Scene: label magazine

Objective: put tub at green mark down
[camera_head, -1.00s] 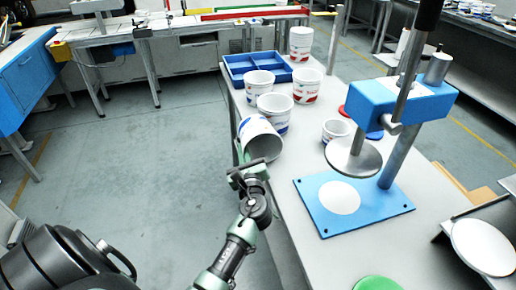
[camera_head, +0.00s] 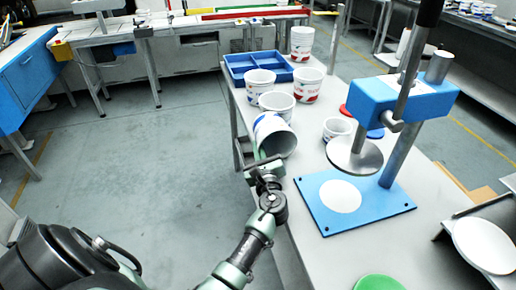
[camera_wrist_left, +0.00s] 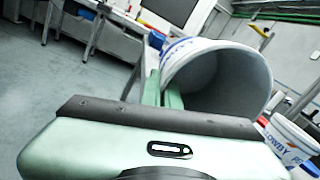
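A white tub with blue print (camera_head: 270,130) is tilted at the left edge of the table, its mouth turned toward my left arm. My left gripper (camera_head: 263,166) is at its near rim. In the left wrist view, the tub (camera_wrist_left: 228,72) has its wall between my green fingers (camera_wrist_left: 162,92), which look shut on it. I cannot tell how high the tub is above the table. The green mark (camera_head: 378,284) is a round disc at the near end of the table, cut off by the picture's bottom edge. My right gripper is not in view.
A blue press (camera_head: 365,215) stands right of the tub, with its round plate above the base. Several upright tubs and a blue tray (camera_head: 237,66) are behind. A small tub (camera_head: 336,128) stands between the tub and press. The near table left of the press is clear.

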